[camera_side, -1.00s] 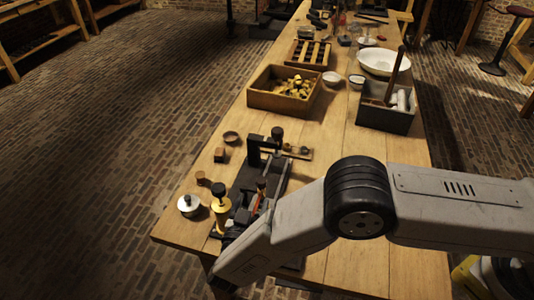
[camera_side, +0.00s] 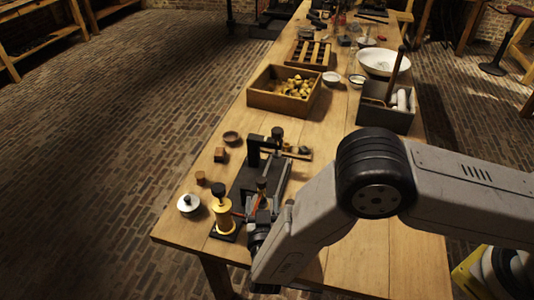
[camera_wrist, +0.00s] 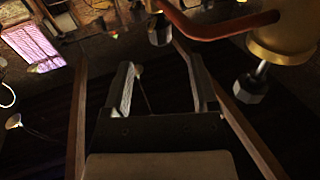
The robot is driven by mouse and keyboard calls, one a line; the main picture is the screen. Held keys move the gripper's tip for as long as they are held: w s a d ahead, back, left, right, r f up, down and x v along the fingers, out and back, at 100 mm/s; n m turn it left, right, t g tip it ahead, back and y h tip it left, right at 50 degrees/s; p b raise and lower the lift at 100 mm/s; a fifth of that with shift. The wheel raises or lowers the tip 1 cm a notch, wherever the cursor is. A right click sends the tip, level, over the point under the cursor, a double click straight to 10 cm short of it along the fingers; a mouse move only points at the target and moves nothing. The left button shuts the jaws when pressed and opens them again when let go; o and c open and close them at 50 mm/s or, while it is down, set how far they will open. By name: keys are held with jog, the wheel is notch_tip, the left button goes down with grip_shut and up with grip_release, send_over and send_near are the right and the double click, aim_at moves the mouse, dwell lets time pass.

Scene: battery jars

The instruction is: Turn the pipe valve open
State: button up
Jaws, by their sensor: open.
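A brass cylinder with a black knob (camera_side: 222,212) stands upright on a dark base at the near left of the bench. In the wrist view, a rounded brass body (camera_wrist: 285,30) at the upper right has a copper-red pipe (camera_wrist: 215,28) and a dark hexagonal knob (camera_wrist: 250,88) on a metal stem. I cannot tell for sure which part is the valve handle. My gripper (camera_side: 260,212) is low over the bench, right of the brass cylinder. In the wrist view its two fingers (camera_wrist: 163,88) are apart with nothing clearly held between them. The arm hides part of the fixture.
A dark stand with an upright arm (camera_side: 254,152) rises behind the gripper. A wooden box (camera_side: 283,90) and grey bin (camera_side: 385,116) are farther back. Bare bench (camera_side: 335,140) lies in between.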

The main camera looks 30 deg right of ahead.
aim_at(261, 186)
jog(key=shift+x, duration=3.65)
grip_shut()
